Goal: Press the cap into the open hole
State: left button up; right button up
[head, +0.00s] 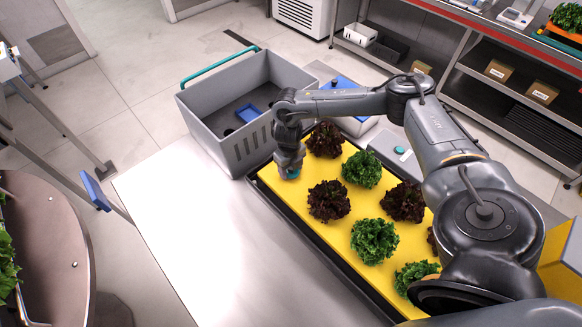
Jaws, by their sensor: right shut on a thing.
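My right gripper (291,174) points down at the far left corner of the yellow lettuce tray (305,240). It is shut on a teal cap (293,175), which shows just under the fingers at the tray surface. The hole is hidden beneath the gripper and cap, and I cannot tell whether the cap is seated in it. Another small teal cap (399,149) lies on a grey surface behind the tray. My left gripper is not in view.
Several green and dark red lettuces stand in the tray, with a dark red one (325,140) close beside my right gripper. A grey crate (213,128) with a teal handle stands behind left. The metal table (200,220) is clear left of the tray.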

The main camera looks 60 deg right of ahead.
jog(key=shift+s+d+f, duration=0.15)
jog(key=shift+f, duration=0.25)
jog(key=o, duration=1.1)
jog(key=shift+s+d, duration=0.1)
jog(key=shift+d, duration=0.1)
jog(key=shift+a, duration=0.1)
jog(key=shift+c, duration=0.5)
jog(key=shift+o, duration=0.2)
jog(key=shift+r, duration=0.1)
